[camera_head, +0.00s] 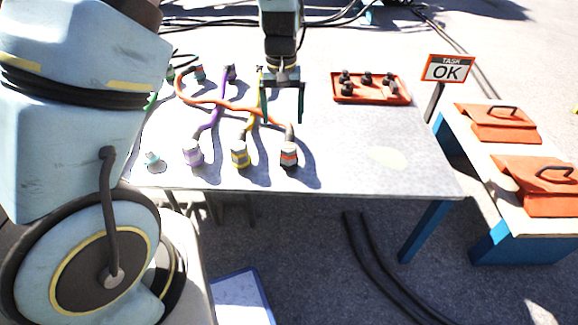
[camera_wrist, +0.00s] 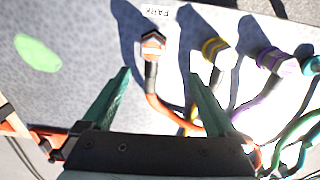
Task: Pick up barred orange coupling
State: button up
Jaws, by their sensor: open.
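The orange coupling (camera_head: 289,155) with a dark band stands at the table's near edge, on the end of an orange cable (camera_head: 220,104). It is the rightmost in a row with a yellow coupling (camera_head: 240,157) and a lilac one (camera_head: 194,154). In the wrist view the orange coupling (camera_wrist: 152,43) lies just beyond the fingertips, roughly centred between them. My gripper (camera_head: 282,120) is open and empty, with green fingers, behind the coupling. Its fingers (camera_wrist: 160,73) show apart in the wrist view, with the orange cable running between them in the picture.
An orange tray (camera_head: 372,99) with several dark fittings sits at the back right. A small pale-blue-topped fitting (camera_head: 152,159) is at the front left. A "TASK OK" sign (camera_head: 448,69) and a side bench with orange cases (camera_head: 535,185) stand right. The table's front right is clear.

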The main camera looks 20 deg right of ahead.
aim_at(289, 146)
jog(key=shift+s+d+f, duration=0.2)
jog(key=shift+d+f, duration=0.35)
jog(key=shift+f, duration=0.4)
jog(key=f, duration=0.3)
jog(key=f+b, duration=0.1)
jog(key=f, duration=0.2)
jog(key=f+b, duration=0.1)
jog(key=f, duration=0.3)
jog(key=shift+s, duration=0.3)
jog(key=shift+r, duration=0.1)
jog(key=shift+c, duration=0.4)
grip_shut()
